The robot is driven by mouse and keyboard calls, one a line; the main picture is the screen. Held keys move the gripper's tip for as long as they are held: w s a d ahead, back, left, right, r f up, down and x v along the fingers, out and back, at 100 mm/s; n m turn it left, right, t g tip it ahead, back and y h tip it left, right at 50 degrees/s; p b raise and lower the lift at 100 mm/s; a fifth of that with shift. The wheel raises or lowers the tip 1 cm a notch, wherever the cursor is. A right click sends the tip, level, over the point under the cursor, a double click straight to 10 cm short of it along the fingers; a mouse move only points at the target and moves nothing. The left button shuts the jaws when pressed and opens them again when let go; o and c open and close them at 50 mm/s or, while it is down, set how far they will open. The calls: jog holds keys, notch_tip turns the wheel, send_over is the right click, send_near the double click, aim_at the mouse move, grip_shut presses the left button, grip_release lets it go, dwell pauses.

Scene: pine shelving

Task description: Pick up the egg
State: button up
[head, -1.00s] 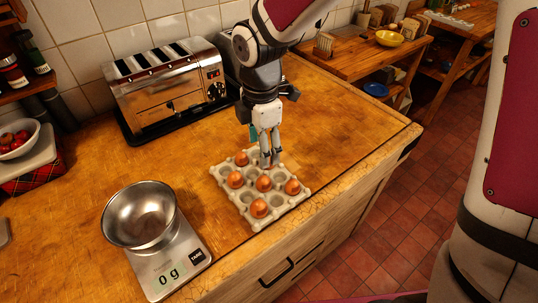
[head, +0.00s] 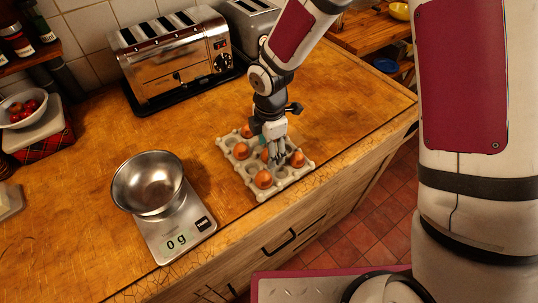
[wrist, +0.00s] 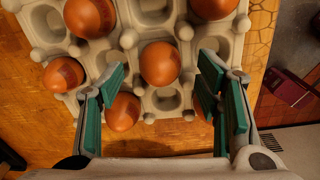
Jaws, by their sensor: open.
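Several brown eggs sit in a pale grey egg carton (head: 284,183) on the wooden counter. My gripper (head: 277,154) points down over the carton's middle, partly hiding an egg beside it. In the wrist view, my gripper (wrist: 162,78) is open, its green-padded fingers spread apart. One egg (wrist: 160,63) lies roughly between the fingertips, with space on both sides. Another egg (wrist: 122,112) sits nearer the left finger, partly behind it. More eggs show at the upper left (wrist: 90,17), left (wrist: 63,74) and top right (wrist: 213,8). No egg is held.
A steel bowl (head: 148,183) stands on a scale (head: 175,238) reading 0 g, left of the carton. A chrome toaster (head: 172,58) stands behind. A bowl of red fruit (head: 22,108) is at far left. The counter's front edge runs close to the carton.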

jog(key=shift+f, duration=0.85)
jog(key=shift+c, duration=0.4)
jog(key=c, duration=0.7)
